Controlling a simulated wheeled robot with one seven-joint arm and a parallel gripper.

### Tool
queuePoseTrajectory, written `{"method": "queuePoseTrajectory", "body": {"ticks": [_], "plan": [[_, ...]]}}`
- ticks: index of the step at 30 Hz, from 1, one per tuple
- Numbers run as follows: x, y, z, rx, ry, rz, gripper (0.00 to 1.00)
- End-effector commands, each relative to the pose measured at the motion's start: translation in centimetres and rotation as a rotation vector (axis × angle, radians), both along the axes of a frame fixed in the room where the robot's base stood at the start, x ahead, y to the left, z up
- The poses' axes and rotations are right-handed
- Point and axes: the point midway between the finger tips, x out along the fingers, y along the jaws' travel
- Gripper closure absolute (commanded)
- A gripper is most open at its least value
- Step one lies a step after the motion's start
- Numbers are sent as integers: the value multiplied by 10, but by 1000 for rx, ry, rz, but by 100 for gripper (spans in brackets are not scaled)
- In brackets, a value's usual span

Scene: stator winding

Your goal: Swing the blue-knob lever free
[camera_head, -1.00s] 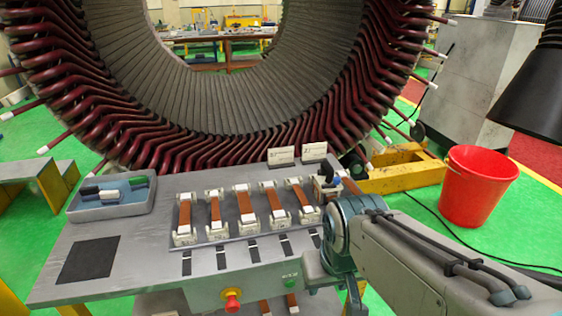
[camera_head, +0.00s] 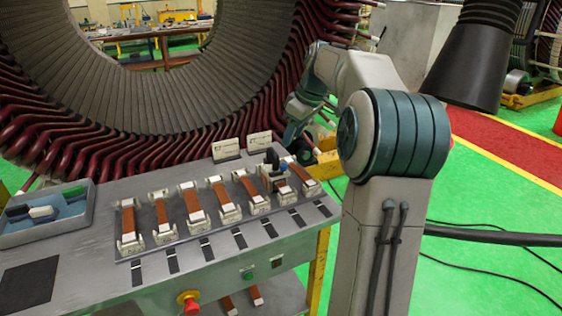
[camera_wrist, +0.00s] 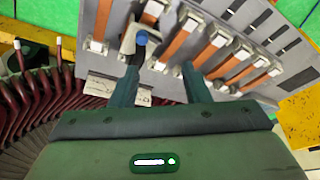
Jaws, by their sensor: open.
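The blue-knob lever shows in the wrist view as a grey-white arm with a blue knob (camera_wrist: 141,38). It lies near the top end of one strip fixture, just beyond my left fingertip. In the head view, a dark upright piece and a small blue spot (camera_head: 283,169) show by the right-hand fixtures. My gripper (camera_wrist: 162,70) is open and empty, its two dark green fingers pointing at the fixture row. In the head view my gripper is mostly hidden near the right end of the table. I cannot tell whether a finger touches the knob.
The grey table holds a row of several copper-brown strips in white clamps (camera_head: 192,205). Two white cards (camera_head: 259,143) stand behind them. A blue-lined tray (camera_head: 45,215) lies at left. The large stator (camera_head: 130,115) stands close behind.

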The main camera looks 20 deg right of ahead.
Motion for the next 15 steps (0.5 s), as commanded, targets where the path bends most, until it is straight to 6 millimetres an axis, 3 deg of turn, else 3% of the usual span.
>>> {"method": "queuePoseTrajectory", "body": {"ticks": [1, 6, 11, 15], "plan": [[5, -14, 0, 11, -16, 12, 57], [13, -34, 1, 24, -44, 47, 57], [17, -32, -13, 26, -45, 51, 57], [25, -25, -38, 27, -43, 52, 57]]}}
